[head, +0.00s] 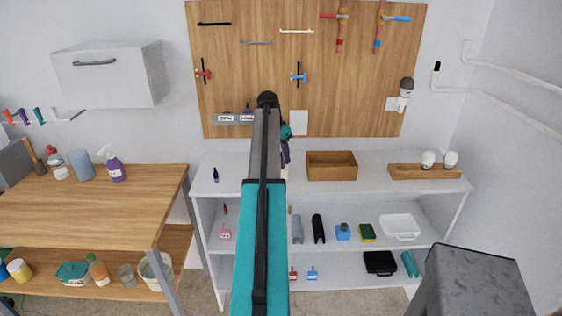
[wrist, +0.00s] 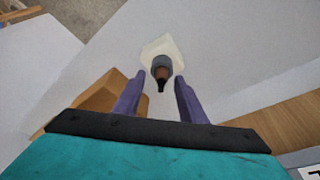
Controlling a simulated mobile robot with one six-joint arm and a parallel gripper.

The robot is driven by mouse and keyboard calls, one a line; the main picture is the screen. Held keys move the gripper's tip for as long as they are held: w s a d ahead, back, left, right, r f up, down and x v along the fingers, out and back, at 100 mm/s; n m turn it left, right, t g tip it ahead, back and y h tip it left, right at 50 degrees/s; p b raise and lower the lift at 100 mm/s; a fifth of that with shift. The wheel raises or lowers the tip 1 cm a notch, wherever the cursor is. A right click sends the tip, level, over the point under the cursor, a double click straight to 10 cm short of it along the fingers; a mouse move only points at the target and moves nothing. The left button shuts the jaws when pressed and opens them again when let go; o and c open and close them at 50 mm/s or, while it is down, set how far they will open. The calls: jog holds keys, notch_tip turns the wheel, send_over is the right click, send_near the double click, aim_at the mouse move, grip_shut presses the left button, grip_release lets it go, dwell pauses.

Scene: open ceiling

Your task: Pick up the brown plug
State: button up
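The brown plug (wrist: 162,74) shows in the wrist view with a grey collar, a brown middle and a dark pointed tip. It is in front of or on a pale, off-white piece (wrist: 158,47); I cannot tell how they join. My gripper (wrist: 160,86) has two purple fingers standing apart, one on each side of the plug in the picture, with gaps on both sides. In the head view my gripper (head: 286,152) is above the white shelf top, mostly behind my arm. The plug is hidden or too small to make out there.
An open brown box (head: 332,166) stands on the white shelf (head: 240,184) just right of my gripper. A small dark bottle-like item (head: 216,175) stands to the left. The wooden pegboard (head: 350,70) with tools rises behind. A wooden workbench (head: 80,205) is at left.

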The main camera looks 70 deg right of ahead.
dwell(0.4)
grip_shut()
jog(key=shift+r, duration=0.2)
jog(key=shift+r+b, duration=0.8)
jog(key=shift+r, duration=0.55)
jog(key=shift+s+a+r, duration=0.1)
jog(key=shift+r, duration=0.1)
jog(key=s+a+r+b, duration=0.1)
jog(key=s+a+b, duration=0.3)
jog(key=s+a, duration=0.5)
jog(key=a, duration=0.3)
jog(key=shift+s+a+r, duration=0.2)
jog(key=shift+a+r, duration=0.1)
jog(key=shift+a, duration=0.05)
